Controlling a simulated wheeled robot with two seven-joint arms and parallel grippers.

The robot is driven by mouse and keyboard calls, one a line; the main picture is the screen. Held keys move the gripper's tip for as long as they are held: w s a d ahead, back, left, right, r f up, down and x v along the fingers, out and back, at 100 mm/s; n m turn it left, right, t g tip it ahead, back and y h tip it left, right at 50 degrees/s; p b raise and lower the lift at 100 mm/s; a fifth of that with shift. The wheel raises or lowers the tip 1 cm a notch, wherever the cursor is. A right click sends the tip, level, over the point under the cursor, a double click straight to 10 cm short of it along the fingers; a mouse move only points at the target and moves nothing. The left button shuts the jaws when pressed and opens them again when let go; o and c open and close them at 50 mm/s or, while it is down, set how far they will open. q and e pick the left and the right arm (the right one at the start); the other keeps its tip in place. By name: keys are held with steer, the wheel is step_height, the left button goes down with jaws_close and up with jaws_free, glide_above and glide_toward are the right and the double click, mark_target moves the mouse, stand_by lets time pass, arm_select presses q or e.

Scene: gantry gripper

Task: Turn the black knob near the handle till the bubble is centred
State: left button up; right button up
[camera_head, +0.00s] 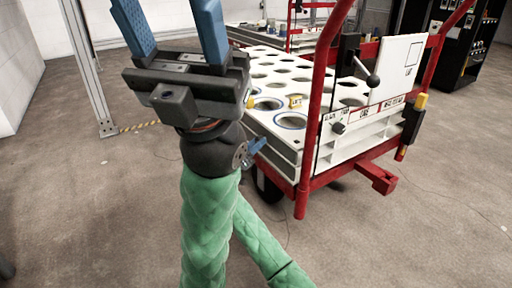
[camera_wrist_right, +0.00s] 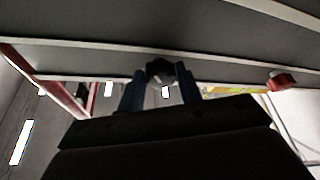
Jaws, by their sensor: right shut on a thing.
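The knob sits at the edge of a pale grey panel (camera_wrist_right: 110,59) overhead. The handle and the bubble cannot be made out in either view.
A cart with red rails (camera_head: 318,110) and a white holed top (camera_head: 262,72) stands right of my arm. It carries a ball-ended lever (camera_head: 372,80). A grey post (camera_head: 88,70) stands at left. A red part (camera_wrist_right: 282,80) hangs overhead. The floor (camera_head: 80,215) at left is clear.

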steer(key=shift+f+m+g+h+b, duration=0.15)
steer(key=shift+m+g+h+b, duration=0.15)
steer(key=shift+m+b, duration=0.5)
stand_by(0.4)
steer(key=o, duration=1)
steer(key=shift+w, duration=0.1)
